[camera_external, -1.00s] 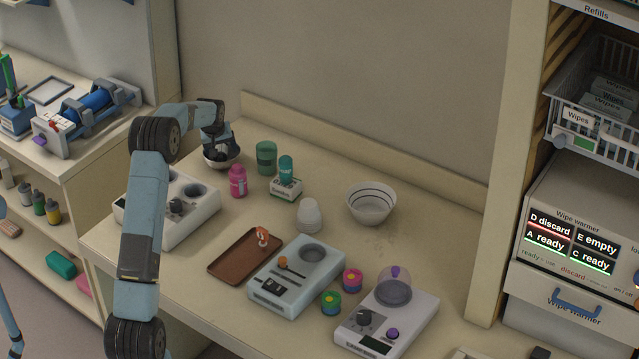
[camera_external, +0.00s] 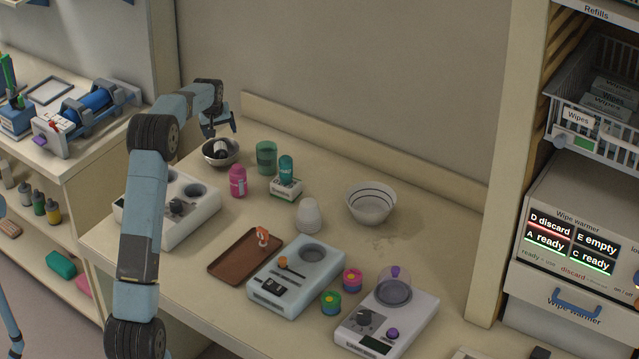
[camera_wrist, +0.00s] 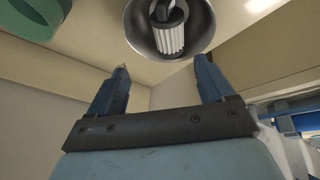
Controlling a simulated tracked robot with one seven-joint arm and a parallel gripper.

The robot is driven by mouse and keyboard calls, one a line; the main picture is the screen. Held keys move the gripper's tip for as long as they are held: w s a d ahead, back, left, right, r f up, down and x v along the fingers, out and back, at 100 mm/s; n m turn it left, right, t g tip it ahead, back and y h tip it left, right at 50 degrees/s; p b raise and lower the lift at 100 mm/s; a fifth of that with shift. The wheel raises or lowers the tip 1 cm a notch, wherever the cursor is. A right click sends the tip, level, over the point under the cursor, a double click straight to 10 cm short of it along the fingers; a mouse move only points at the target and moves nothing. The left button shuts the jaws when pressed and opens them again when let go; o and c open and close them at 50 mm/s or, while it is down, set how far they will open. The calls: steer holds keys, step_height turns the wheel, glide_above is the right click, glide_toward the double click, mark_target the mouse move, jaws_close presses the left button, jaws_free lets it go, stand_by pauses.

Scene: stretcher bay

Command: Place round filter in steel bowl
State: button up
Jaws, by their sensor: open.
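The steel bowl (camera_external: 207,154) stands at the back left of the bench, and it also shows at the top of the wrist view (camera_wrist: 139,36). The round filter, white and ribbed with a dark top (camera_external: 220,149), lies inside the bowl; its pleats show clearly in the wrist view (camera_wrist: 169,38). My gripper (camera_external: 222,130) is above the bowl, apart from the filter. In the wrist view its two fingers (camera_wrist: 160,80) are spread with nothing between them.
A green cup (camera_external: 266,157), a pink bottle (camera_external: 238,181) and a teal bottle on a small stand (camera_external: 286,170) are close to the bowl's right. A white device (camera_external: 190,221) stands in front. A striped white bowl (camera_external: 371,205) and brown tray (camera_external: 240,262) are farther right.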

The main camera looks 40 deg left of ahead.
steer(key=s+d+r+m, duration=0.2)
steer(key=s+d+r, duration=0.8)
steer(key=s+d, duration=0.15)
steer(key=s+d+r+m, duration=0.3)
steer(key=s+d+r, duration=0.75)
steer(key=d, duration=0.25)
steer(key=s+d+f+m, duration=0.1)
steer(key=s+d, duration=0.3)
steer(key=s, duration=0.7)
steer(key=s+d+f+m+h, duration=0.1)
steer(key=s+d+f+m, duration=0.1)
steer(key=s, duration=0.8)
steer(key=s+d+f+m+t+h, duration=0.1)
steer(key=s+d+f, duration=0.2)
steer(key=s+d, duration=0.4)
steer(key=s, duration=0.4)
steer(key=shift+s+f, duration=0.15)
steer(key=shift+s, duration=0.15)
